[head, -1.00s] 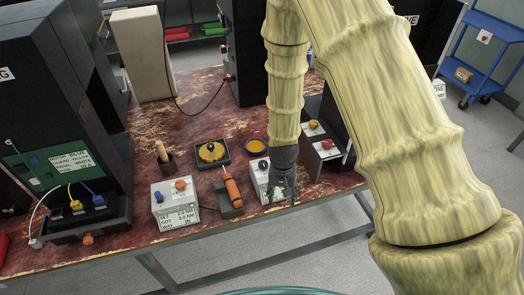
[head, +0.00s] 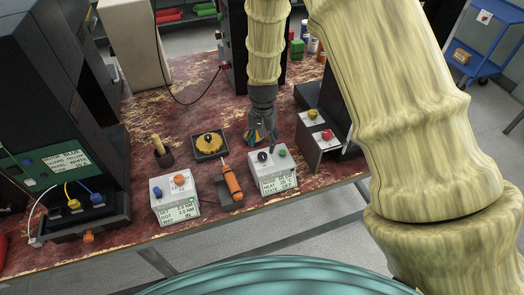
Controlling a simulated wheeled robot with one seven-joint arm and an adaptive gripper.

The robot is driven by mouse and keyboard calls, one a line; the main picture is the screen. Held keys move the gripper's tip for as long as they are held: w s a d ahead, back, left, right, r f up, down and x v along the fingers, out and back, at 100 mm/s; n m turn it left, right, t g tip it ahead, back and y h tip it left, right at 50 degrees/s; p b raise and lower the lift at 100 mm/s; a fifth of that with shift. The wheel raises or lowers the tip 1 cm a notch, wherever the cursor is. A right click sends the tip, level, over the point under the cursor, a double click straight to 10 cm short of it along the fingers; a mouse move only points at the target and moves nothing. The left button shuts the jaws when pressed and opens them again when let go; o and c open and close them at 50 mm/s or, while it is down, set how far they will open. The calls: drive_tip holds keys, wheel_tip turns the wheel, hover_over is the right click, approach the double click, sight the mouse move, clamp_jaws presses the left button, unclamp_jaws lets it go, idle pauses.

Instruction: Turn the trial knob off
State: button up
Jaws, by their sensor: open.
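No label reading "trial" is legible, so I cannot tell which knob is the trial knob. A white box (head: 275,183) near the table's front edge has a black knob (head: 262,156), a green button (head: 282,153) and a display whose last line seems to read OFF. My gripper (head: 262,137) is open and points down just behind this box, close to the black knob; contact cannot be made out. A white box (head: 176,207) to the left has an orange knob (head: 179,180) and a blue button (head: 157,192). A stand at right carries yellow (head: 312,114) and red (head: 327,134) knobs.
An orange screwdriver (head: 231,181) rests in a dark holder between the white boxes. A dark block with a yellow dial (head: 209,143) and a cup with a wooden handle (head: 162,152) stand behind. A black machine (head: 55,90) fills the left. Bare red tabletop (head: 170,105) lies behind them.

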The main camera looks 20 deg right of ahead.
sight(262, 155)
drive_tip(key=shift+f+p, duration=0.85)
drive_tip(key=shift+f, duration=2.2)
drive_tip(key=c, duration=1)
drive_tip(key=shift+n, duration=0.3)
